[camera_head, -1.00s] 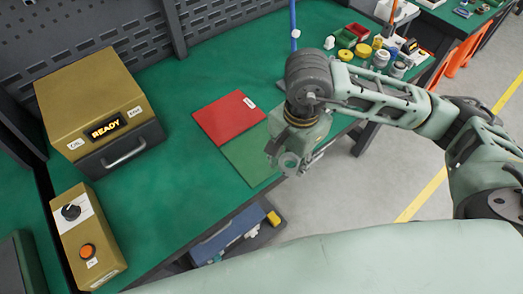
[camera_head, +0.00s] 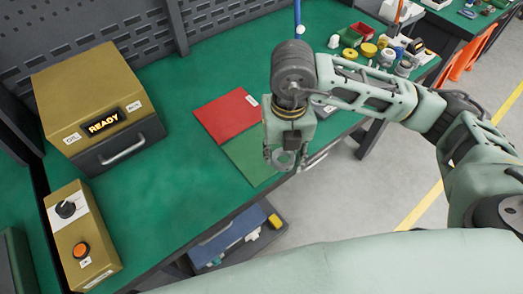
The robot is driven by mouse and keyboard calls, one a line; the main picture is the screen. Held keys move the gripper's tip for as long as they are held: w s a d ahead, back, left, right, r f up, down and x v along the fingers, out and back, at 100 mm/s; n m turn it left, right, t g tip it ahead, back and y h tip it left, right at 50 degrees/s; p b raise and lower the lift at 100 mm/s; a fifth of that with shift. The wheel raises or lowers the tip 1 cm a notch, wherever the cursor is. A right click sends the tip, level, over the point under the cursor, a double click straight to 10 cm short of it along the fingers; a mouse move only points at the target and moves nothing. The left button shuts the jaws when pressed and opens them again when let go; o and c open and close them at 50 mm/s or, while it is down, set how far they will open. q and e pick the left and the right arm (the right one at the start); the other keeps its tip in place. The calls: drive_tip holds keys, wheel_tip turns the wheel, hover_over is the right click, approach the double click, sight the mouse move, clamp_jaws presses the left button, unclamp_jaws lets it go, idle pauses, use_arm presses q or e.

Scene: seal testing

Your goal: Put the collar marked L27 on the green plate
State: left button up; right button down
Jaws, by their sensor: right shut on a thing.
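The green plate (camera_head: 247,160) lies flat on the bench near its front edge, touching or close beside a red plate (camera_head: 228,114). My right gripper (camera_head: 281,161) points down over the right side of the green plate and hides part of it. It is shut on a small grey ring-like thing, which I take for a collar. It blends with the fingers, and no L27 mark can be read on it. I cannot tell its exact height above the plate. My left gripper is not in view.
A brass-coloured box (camera_head: 92,102) with a READY display stands at the left, with a control box (camera_head: 83,236) in front of it. Several small parts and bins crowd the bench's far right. The bench's middle is clear.

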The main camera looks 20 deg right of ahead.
drive_tip(key=shift+w, duration=0.15)
drive_tip(key=p, duration=0.3)
hover_over(261, 151)
drive_tip(key=shift+m, duration=0.3)
wheel_tip(261, 151, down, 7)
drive_tip(key=shift+a, duration=0.1)
wheel_tip(261, 151, down, 3)
drive_tip(key=shift+f+p, duration=0.1)
drive_tip(key=shift+p, duration=0.4)
drive_tip(key=shift+f, duration=0.4)
drive_tip(key=shift+f, duration=0.15)
drive_tip(key=c, duration=1.1)
unclamp_jaws()
